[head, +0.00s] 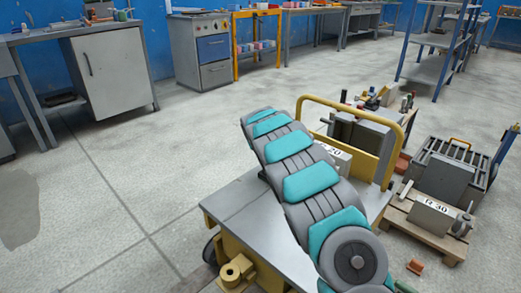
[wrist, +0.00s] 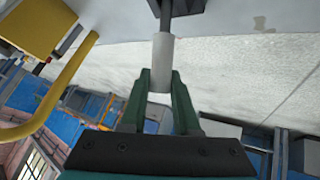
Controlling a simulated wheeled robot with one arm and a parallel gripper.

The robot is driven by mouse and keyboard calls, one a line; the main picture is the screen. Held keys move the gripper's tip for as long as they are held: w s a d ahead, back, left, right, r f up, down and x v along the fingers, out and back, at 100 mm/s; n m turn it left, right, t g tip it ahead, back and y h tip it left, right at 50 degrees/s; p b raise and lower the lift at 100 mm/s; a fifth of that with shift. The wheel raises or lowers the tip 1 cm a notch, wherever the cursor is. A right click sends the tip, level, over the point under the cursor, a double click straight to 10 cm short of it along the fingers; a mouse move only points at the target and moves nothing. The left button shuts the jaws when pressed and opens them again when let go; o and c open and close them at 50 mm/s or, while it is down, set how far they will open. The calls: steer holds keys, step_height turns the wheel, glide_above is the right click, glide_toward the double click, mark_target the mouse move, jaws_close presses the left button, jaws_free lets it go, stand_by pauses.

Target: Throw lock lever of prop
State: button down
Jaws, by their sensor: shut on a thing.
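In the wrist view, my gripper (wrist: 160,88) has two dark green fingers closed on a pale cylindrical grip, which appears to be the lock lever (wrist: 162,50). The fingertips lie on both sides of the grip's near end. A dark rod joins the grip's far end to a dark block (wrist: 183,6) at the top edge; the rest of the prop is out of frame. In the head view, my teal and grey arm reaches across a cart (head: 236,207), and neither my gripper nor the lever can be made out there.
The cart has a yellow handrail (head: 345,108) and carries a grey block labelled R 20, partly behind my arm. A pallet (head: 398,217) at right holds a block labelled R 30 (head: 430,216). Benches and a blue shelf (head: 440,42) stand behind.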

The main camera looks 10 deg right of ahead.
steer(key=c, duration=0.9)
jaws_free()
steer(key=shift+a+f, duration=0.1)
steer(key=v, duration=0.7)
steer(key=shift+s+r, duration=0.2)
steer(key=shift+r, duration=0.15)
